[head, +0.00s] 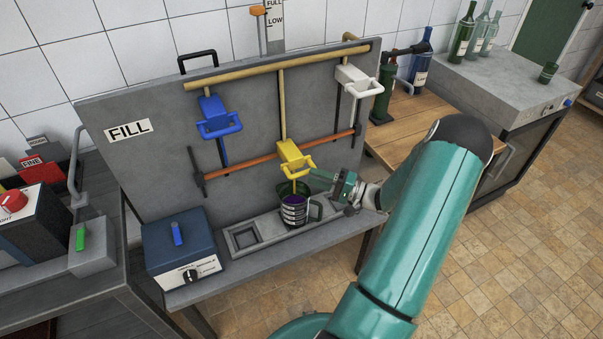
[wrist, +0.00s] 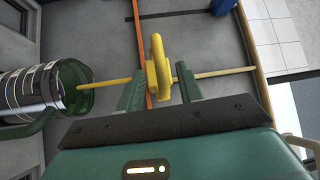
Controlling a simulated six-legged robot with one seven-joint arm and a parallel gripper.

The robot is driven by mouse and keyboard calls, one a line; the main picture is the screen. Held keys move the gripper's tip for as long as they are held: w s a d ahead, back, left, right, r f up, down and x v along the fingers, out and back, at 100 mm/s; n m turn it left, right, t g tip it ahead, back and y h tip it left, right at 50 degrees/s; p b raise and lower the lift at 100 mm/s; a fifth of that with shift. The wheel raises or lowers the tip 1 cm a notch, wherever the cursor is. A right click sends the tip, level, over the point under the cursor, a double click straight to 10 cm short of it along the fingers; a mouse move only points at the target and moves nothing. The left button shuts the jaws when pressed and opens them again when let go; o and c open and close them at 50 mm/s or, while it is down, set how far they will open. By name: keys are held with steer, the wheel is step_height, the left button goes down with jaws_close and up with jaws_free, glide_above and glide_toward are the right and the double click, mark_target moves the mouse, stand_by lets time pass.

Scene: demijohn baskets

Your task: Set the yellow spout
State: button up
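The yellow spout (head: 291,153) is on the grey fill panel, at the lower end of a tan pipe, with a loop handle facing out. A thin yellow line runs down from it into a banded jug (head: 292,212) with a green rim. My gripper (head: 313,174) is at the handle from the right. In the wrist view the yellow handle (wrist: 158,65) lies between the two fingers of my gripper (wrist: 161,70), with small gaps seeming to show on both sides. The jug (wrist: 38,90) is at the left there. Whether a finger touches the handle is unclear.
A blue spout (head: 217,120) and a white spout (head: 357,80) hang on the same panel (head: 130,180), beside an orange bar (head: 270,151). The jug stands on a grey ledge (head: 265,228) with a square recess. A blue box (head: 180,240) with a dial is at the left.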

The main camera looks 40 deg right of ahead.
mark_target(302, 173)
steer(key=x, duration=0.5)
steer(key=shift+s, duration=0.1)
jaws_close()
